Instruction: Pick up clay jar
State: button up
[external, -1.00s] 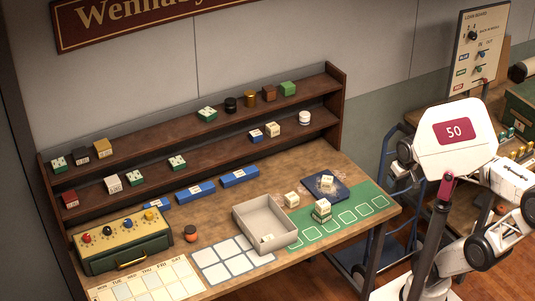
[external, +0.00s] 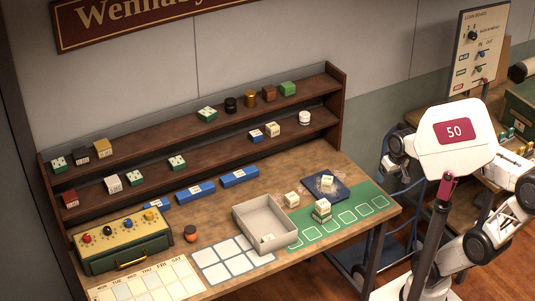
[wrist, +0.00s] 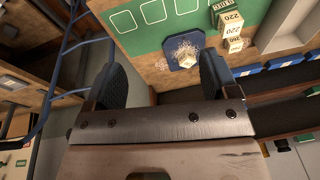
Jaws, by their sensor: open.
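A small round reddish-brown jar (external: 190,233) with a dark top stands upright on the wooden table, between the yellow-and-green box and the grey tray; it looks like the clay jar. I do not make it out in the wrist view. My gripper (wrist: 162,78) is open in the wrist view, with nothing between its two dark fingers. It is off the table's right end, well to the right of the jar. In the external view my arm is partly hidden behind the "50" sign.
The grey tray (external: 237,213) stands right of the jar. The yellow-and-green box (external: 122,247) with coloured knobs is left of it. Cream blocks stand near the green mat (external: 345,222) and on the navy mat (external: 338,193). Two wooden shelves (external: 215,150) hold small blocks and jars. The "50" sign (external: 455,132) is by my arm.

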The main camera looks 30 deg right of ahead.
jog(key=w+a+f+m+g+y, duration=0.2)
jog(key=w+a+m+y, duration=0.15)
jog(key=w+a, duration=1)
jog(key=w+a+f+m+g+y, duration=0.1)
jog(key=w+a+m+y, duration=0.25)
jog(key=w+a, duration=1)
jog(key=m+g+y, duration=0.1)
jog(key=m+y, duration=0.4)
jog(key=m, duration=0.3)
send_near(192, 228)
jog(key=shift+x, duration=1.15)
jog(key=shift+w+a+f+y, duration=0.1)
jog(key=shift+a+f+y, duration=0.2)
jog(key=shift+a+f, duration=0.05)
jog(key=shift+x, duration=1.25)
